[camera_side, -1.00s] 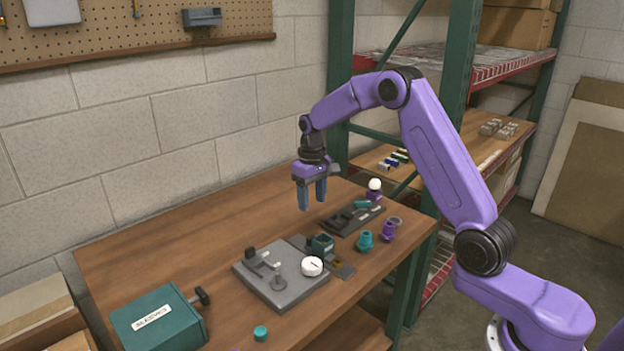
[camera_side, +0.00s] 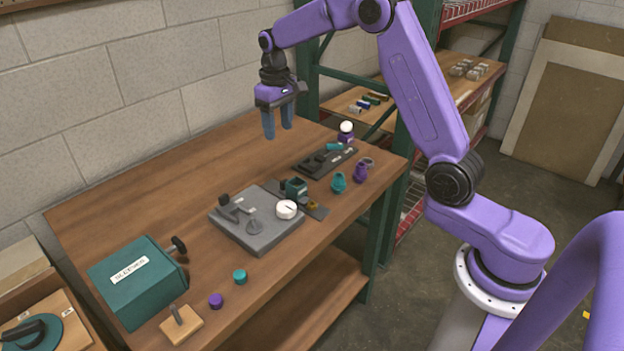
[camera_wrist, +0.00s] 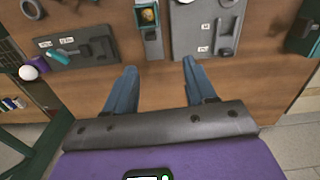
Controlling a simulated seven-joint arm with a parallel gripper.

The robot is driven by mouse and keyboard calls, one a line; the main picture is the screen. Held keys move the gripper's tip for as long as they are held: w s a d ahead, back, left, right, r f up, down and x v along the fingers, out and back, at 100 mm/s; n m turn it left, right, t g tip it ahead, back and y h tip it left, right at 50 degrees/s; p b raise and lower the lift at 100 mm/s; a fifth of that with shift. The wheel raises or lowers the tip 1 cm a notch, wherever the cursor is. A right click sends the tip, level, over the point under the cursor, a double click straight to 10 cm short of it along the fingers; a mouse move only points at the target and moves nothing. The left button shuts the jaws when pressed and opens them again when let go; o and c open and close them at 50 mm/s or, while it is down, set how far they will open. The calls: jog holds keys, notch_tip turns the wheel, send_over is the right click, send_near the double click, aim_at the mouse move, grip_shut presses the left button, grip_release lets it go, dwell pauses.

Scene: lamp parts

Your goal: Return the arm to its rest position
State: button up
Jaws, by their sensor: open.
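My gripper (camera_side: 278,122) hangs in the air above the wooden table (camera_side: 150,190), its two blue fingers pointing down. The fingers are apart and empty. In the wrist view the gripper (camera_wrist: 156,68) also shows spread fingers with bare table between them. The grey plate fixture (camera_side: 262,236) with a white round dial (camera_side: 287,209) lies on the table in front of the gripper. A dark tray (camera_side: 326,161) lies to its right, with a purple part bearing a white ball (camera_side: 346,128) at its far end.
A teal part (camera_side: 339,182) and a purple part (camera_side: 361,172) stand near the table's right edge. A teal box (camera_side: 137,281), a wooden block (camera_side: 182,324) and two small caps (camera_side: 216,300) are at the front left. A green shelf rack stands behind. The table's back left is clear.

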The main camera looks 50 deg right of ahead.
jog(key=s+a+r+n, duration=0.1)
jog(key=s+a+n, duration=0.2)
jog(key=s+a, duration=0.4)
jog(key=s+a+r+n, duration=0.2)
jog(key=s+a, duration=0.3)
jog(key=s, duration=0.4)
jog(key=s+d+f+n, duration=0.1)
jog(key=s+d+n, duration=0.1)
jog(key=s, duration=1)
jog(key=s+d+f+n, duration=0.1)
jog(key=s+n, duration=0.3)
jog(key=s, duration=0.8)
jog(key=shift+d+f+n, duration=0.2)
jog(key=shift+d+n, duration=0.2)
jog(key=shift+d, duration=0.2)
